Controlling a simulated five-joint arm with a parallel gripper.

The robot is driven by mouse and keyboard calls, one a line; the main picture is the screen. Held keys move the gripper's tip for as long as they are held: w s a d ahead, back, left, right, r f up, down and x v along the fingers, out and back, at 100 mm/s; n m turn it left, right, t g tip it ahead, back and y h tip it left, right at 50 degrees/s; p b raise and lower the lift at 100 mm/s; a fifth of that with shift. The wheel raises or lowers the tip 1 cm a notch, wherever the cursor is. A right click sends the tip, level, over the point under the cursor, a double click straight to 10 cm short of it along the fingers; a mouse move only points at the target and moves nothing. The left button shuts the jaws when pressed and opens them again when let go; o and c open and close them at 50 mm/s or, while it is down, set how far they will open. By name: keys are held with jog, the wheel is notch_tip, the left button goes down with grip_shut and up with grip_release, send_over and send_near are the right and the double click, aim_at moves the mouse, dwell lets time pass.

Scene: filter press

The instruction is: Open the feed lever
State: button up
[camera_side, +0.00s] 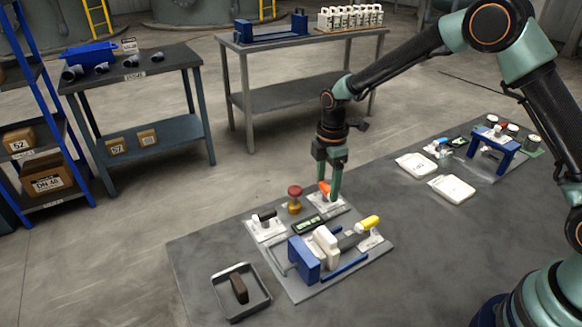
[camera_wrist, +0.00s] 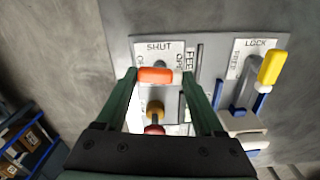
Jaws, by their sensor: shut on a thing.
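The feed lever's orange handle (camera_side: 323,187) stands on a white plate at the back of the press's grey base. In the wrist view the orange handle (camera_wrist: 155,75) lies crosswise just below the word SHUT on the plate (camera_wrist: 158,47). A sideways label, partly hidden, seems to read OPEN to its right, with FEED beside it. My gripper (camera_side: 333,194) reaches down from above, its green fingers on either side of the handle. In the wrist view my gripper (camera_wrist: 160,78) is shut on the handle. The lever's lower part is hidden by the handle and fingers.
A yellow lever (camera_side: 369,222) marked LOCK, a red knob (camera_side: 295,191), a black-handled lever (camera_side: 266,215) and a dark display (camera_side: 309,224) surround it. The blue-and-white press (camera_side: 303,258) stands in front. A dark tray (camera_side: 262,306) holds a brown piece.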

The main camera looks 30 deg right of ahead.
aim_at(326, 187)
jog(key=shift+r+n, duration=0.1)
jog(key=shift+n, duration=0.6)
jog(key=o, duration=1.4)
jog(key=shift+r, duration=0.1)
notch_tip(326, 187, up, 12)
jog(key=shift+f, duration=0.1)
